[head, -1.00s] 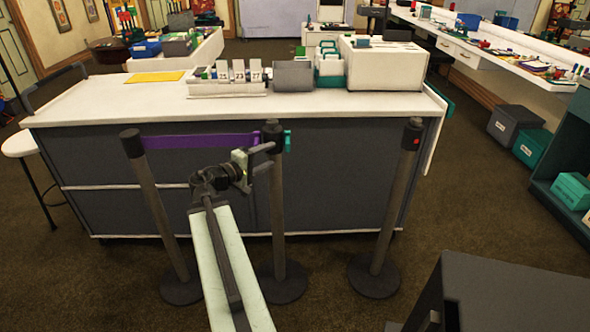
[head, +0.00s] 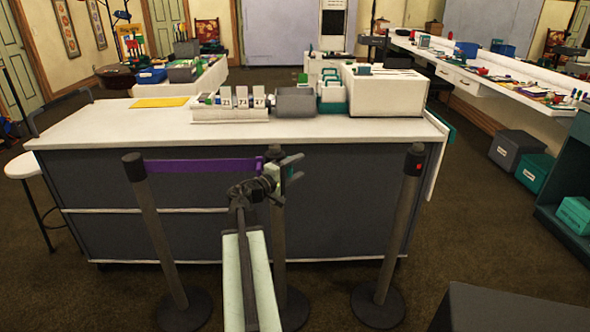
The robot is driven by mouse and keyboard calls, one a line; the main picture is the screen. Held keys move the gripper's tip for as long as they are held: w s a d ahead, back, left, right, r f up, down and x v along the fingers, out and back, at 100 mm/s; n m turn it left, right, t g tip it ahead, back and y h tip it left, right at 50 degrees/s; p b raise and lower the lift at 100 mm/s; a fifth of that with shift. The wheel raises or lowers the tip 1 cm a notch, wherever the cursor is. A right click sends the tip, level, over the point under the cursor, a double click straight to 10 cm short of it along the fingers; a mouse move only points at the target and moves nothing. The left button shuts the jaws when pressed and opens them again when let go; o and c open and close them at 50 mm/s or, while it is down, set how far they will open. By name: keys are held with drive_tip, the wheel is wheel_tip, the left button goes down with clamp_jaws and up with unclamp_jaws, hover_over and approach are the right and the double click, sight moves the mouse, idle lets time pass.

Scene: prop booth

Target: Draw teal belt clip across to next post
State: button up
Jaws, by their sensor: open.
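The teal belt clip (head: 288,172) shows at the right side of the middle post (head: 278,238), partly hidden by my gripper. My gripper (head: 295,167) is open at the upper part of this post, its fingers pointing right, one above and one below the clip in the picture. I cannot tell whether they touch it. A purple belt (head: 205,166) runs from the left post (head: 158,230) to the middle post. The right post (head: 397,235) stands apart with a small red mark near its top and no belt on it.
A long counter (head: 110,128) stands behind the posts, with card holders (head: 240,104), a grey bin and a white box (head: 388,92) on top. A dark box-like surface (head: 515,310) is at the lower right.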

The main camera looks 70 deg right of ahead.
clamp_jaws()
drive_tip(key=shift+a+f, duration=0.1)
drive_tip(key=shift+a, duration=0.05)
idle(1.2)
